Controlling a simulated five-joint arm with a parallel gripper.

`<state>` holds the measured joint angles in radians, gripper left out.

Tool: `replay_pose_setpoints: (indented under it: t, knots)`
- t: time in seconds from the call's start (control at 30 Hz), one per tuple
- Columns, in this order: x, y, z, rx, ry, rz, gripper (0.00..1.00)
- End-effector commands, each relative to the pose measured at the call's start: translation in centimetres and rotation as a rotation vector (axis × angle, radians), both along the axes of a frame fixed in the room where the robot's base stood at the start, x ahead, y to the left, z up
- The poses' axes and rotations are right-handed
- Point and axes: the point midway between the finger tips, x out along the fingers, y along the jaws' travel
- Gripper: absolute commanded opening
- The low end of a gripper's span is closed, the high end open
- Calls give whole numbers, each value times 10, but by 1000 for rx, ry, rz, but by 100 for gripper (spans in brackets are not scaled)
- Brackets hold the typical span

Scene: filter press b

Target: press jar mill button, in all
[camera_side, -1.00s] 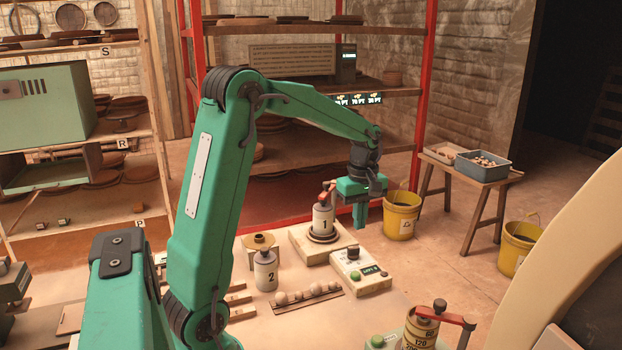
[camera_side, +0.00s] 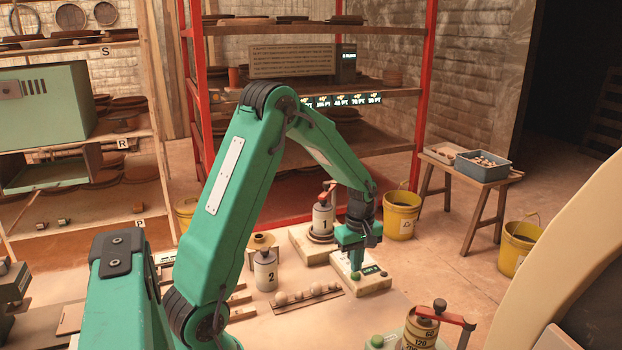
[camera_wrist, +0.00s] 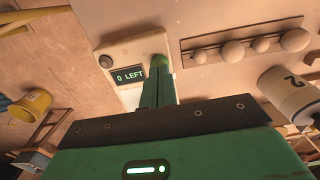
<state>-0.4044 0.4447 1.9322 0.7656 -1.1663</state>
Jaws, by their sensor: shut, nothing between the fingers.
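The jar mill's control box (camera_side: 375,286) is pale, with a green button (camera_side: 355,276) and a small lit display (camera_side: 371,269). In the wrist view the box (camera_wrist: 130,50) shows the display (camera_wrist: 129,76) reading "0 LEFT", a dark knob (camera_wrist: 106,61) and the green button (camera_wrist: 159,60). My gripper (camera_side: 356,266) is shut and empty, pointing down with its tips at the button. In the wrist view my fingertips (camera_wrist: 163,75) cover part of it; whether they touch it I cannot tell. A jar marked 1 (camera_side: 323,224) stands behind the box.
A jar marked 2 (camera_side: 265,271) and a rack of several balls (camera_side: 308,297) stand left of the box. A stacked, numbered weight with a red lever (camera_side: 421,328) is at the front right. A yellow bucket (camera_side: 401,215) stands behind right.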

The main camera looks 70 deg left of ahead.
Motion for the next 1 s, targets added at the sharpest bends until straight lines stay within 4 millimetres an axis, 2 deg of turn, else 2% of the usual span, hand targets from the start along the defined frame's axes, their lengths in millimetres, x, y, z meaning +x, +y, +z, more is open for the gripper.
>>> replay_pose_setpoints:
  t: [0.2, 0.53, 0.8, 1.0]
  knots:
    - [0, 0, -8, 0, -1, 0, 0]
    - [0, 0, -9, 0, 0, 0, 0]
    - [-1, 0, -29, -1, 2, 0, 0]
    - [-2, -1, -32, -2, 5, 0, 0]
